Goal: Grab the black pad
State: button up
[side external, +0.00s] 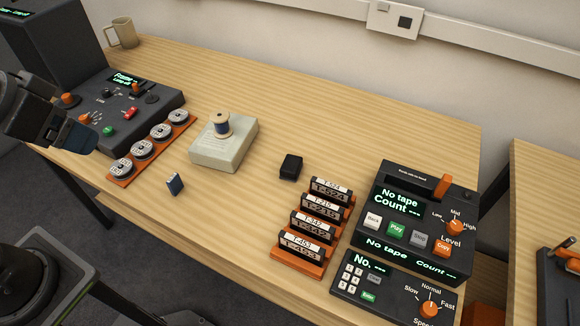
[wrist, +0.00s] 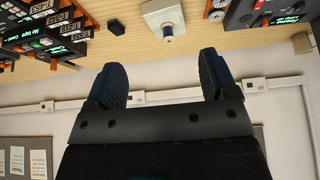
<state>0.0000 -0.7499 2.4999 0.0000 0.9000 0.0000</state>
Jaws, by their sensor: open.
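The black pad (side external: 291,167) is a small dark block lying on the wooden table, between the pale box and the rack of labelled cartridges. It also shows as a small dark shape in the wrist view (wrist: 101,43), whose picture appears upside down. My gripper (side external: 78,140) is at the left of the side view, above the table's left end and far from the pad. In the wrist view my gripper (wrist: 162,80) has its two blue ribbed fingers wide apart, with nothing between them.
A pale box (side external: 222,150) with a thread spool (side external: 220,125) on top stands mid-table. An orange cartridge rack (side external: 298,262) and consoles (side external: 415,220) stand right. A control panel (side external: 130,105) and reels are left.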

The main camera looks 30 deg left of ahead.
jog(key=o, duration=0.3)
jog(key=n+g, duration=0.6)
jog(key=n, duration=1.4)
send_over(287, 162)
notch_tip(287, 162, down, 24)
jog(key=shift+s+r, duration=0.1)
jog(key=shift+r, duration=0.15)
jog(key=shift+f, duration=2.85)
